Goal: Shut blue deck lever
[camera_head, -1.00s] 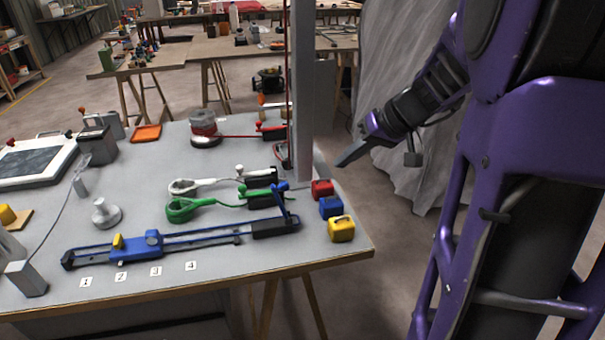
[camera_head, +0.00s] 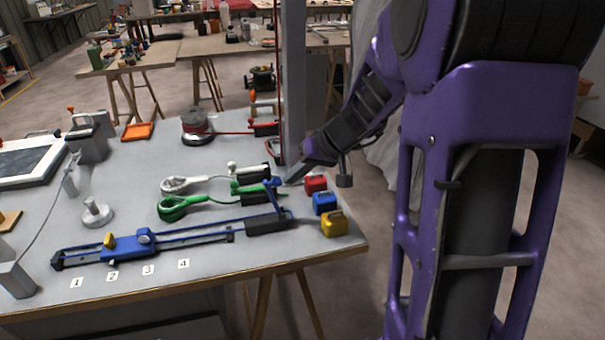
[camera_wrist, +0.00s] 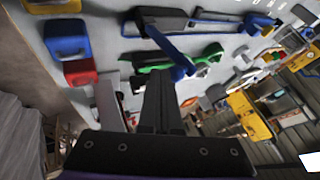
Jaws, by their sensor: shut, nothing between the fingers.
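The blue deck lever (camera_head: 274,194) stands raised from its black body (camera_head: 268,223) at the right end of the blue track on the grey table. In the wrist view the blue lever (camera_wrist: 168,45) slants from its black body toward my fingertips. My gripper (camera_head: 288,181) is shut and empty, close beside the lever's upper end. In the wrist view my gripper (camera_wrist: 160,78) overlaps the lever's end; I cannot tell whether they touch.
A green lever (camera_head: 250,187) and a white lever (camera_head: 236,168) sit just behind. A grey post (camera_head: 292,90) rises by my gripper. Red (camera_head: 316,184), blue (camera_head: 324,204) and yellow (camera_head: 334,224) blocks stand to the right, by the table edge.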

